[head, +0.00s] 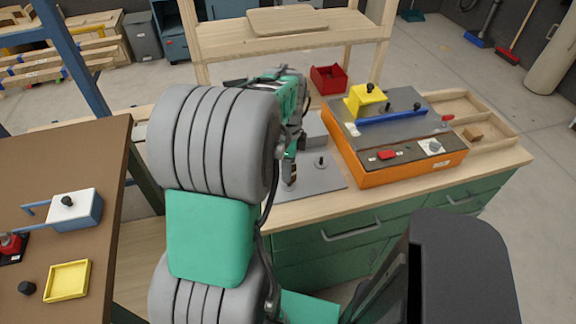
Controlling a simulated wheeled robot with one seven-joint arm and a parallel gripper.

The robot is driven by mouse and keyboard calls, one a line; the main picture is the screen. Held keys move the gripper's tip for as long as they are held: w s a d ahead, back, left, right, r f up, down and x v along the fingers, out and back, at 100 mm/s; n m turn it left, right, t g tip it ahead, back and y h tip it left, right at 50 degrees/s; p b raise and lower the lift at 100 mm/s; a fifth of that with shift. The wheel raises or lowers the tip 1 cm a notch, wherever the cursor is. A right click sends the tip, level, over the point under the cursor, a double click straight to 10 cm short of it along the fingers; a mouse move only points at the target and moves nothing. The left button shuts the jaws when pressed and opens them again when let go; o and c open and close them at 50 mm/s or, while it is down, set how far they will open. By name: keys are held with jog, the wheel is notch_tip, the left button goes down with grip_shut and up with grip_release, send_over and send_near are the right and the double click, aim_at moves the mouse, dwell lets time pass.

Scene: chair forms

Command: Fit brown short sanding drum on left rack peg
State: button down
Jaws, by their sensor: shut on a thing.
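My gripper (290,168) points down over the left part of a flat grey rack plate (322,182) on the wooden workbench. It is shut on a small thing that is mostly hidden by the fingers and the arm. Its brown colour and drum shape are hard to make out at this size. One dark peg (321,162) stands on the plate to the right of my gripper, and it looks bare. The left peg is not clearly visible; my gripper covers that area. Whether the held thing is around the peg or above it, I cannot tell.
An orange and grey machine (410,158) with a blue bar and yellow block stands right of the plate. A red bin (328,79) and grey block (314,128) lie behind. A brown table (100,215) at left holds a yellow tray (68,281). My arm blocks the centre.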

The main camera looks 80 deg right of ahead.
jog(key=shift+f+b, duration=0.9)
jog(key=shift+f, duration=0.65)
jog(key=c, duration=0.8)
grip_release()
jog(key=shift+o, duration=0.4)
jog(key=o, duration=0.5)
jog(key=shift+r+p, duration=2.7)
jog(key=shift+r, duration=0.85)
